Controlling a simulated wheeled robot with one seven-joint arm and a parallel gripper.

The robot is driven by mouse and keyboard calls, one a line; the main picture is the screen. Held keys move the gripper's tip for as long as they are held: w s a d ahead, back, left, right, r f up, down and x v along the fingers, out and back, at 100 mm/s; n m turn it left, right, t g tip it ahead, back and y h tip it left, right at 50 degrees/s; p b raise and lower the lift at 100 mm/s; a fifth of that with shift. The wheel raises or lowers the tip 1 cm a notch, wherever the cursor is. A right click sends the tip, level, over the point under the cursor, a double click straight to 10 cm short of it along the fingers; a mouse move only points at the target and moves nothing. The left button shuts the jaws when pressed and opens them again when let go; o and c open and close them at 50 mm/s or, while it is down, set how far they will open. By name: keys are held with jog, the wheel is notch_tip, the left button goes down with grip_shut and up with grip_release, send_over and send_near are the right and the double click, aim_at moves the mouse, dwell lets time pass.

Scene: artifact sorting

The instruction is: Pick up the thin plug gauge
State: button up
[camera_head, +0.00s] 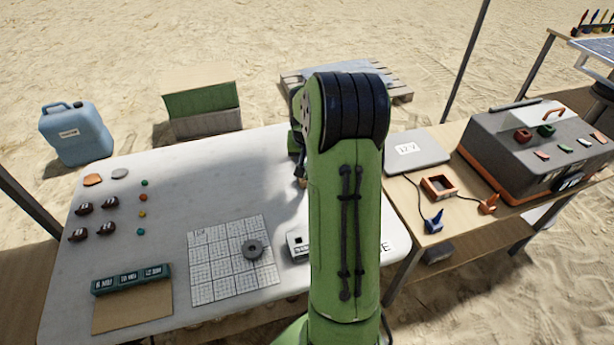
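I cannot pick out the thin plug gauge for certain in the head view; it may be hidden behind my arm. A small grey block with dark marks (298,246) sits on the white table (165,185), partly covered by my arm. A dark grey ring (253,250) lies on the white grid sheet (215,285). My green arm stands across the middle of the view. Only a small part of its far end, around my gripper (300,181), shows at the arm's left edge over the table. Its fingers and anything between them are hidden.
Several dark domed pieces (107,228) and small coloured pieces (143,213) are at the table's left. Dark labelled blocks (131,279) stand by a brown board (135,308) in front. A wooden table (412,245) with a grey-orange case (515,150) stands right.

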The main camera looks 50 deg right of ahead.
jog(key=b+x, duration=0.2)
jog(key=x, duration=0.3)
jog(key=shift+d+f, duration=0.1)
jog(key=shift+f, duration=0.05)
grip_shut()
